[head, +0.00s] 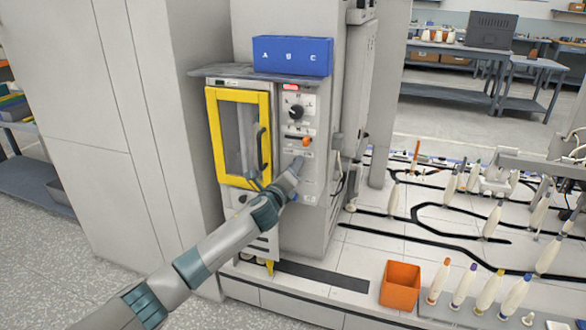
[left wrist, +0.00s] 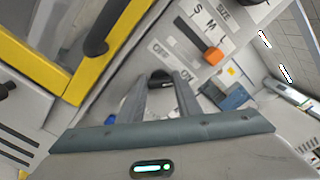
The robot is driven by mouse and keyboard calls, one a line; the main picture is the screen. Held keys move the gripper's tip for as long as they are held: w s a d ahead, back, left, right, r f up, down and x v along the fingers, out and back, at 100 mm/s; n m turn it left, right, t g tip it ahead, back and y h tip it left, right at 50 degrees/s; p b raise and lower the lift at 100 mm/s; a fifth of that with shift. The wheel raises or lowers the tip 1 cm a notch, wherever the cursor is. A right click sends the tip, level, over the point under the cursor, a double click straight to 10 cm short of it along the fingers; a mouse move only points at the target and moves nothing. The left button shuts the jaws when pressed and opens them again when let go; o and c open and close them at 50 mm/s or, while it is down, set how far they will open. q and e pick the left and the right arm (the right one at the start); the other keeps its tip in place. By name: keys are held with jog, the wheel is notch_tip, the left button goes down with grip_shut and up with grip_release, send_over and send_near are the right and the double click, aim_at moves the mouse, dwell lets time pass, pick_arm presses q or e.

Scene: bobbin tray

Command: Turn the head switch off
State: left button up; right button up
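The control panel (head: 310,180) is on the front of a grey machine, right of a yellow-framed door (head: 213,140). My left gripper (head: 297,163) is in front of the panel's lower part, below the orange knob (head: 306,141). In the left wrist view, its two fingers (left wrist: 160,80) are apart, with a small black knob (left wrist: 161,77) seen between the tips. OFF and ON labels are printed near this knob; the gripper partly hides it, and I cannot tell its setting or whether the fingers touch it. My right gripper is not in view.
The orange slider (left wrist: 213,56) beside the S, M, L labels is close to the right finger. A black door handle (head: 262,150) is left of the gripper. A blue box (head: 292,56) stands on top. An orange bin (head: 400,285) and bobbins are at lower right.

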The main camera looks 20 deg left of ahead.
pick_arm(q)
jog(key=shift+c, duration=1)
jog(key=shift+n, duration=0.3)
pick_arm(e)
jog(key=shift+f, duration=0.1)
pick_arm(q)
jog(key=shift+f+n+p, duration=0.2)
jog(key=shift+n+p, duration=0.95)
jog(key=shift+n, duration=2.75)
jog(key=shift+f+n+p, duration=0.15)
jog(key=shift+n+p, duration=1)
jog(key=shift+n, duration=2.75)
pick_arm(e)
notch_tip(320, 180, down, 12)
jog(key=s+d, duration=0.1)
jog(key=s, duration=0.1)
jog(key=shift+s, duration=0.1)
pick_arm(q)
jog(key=o, duration=1)
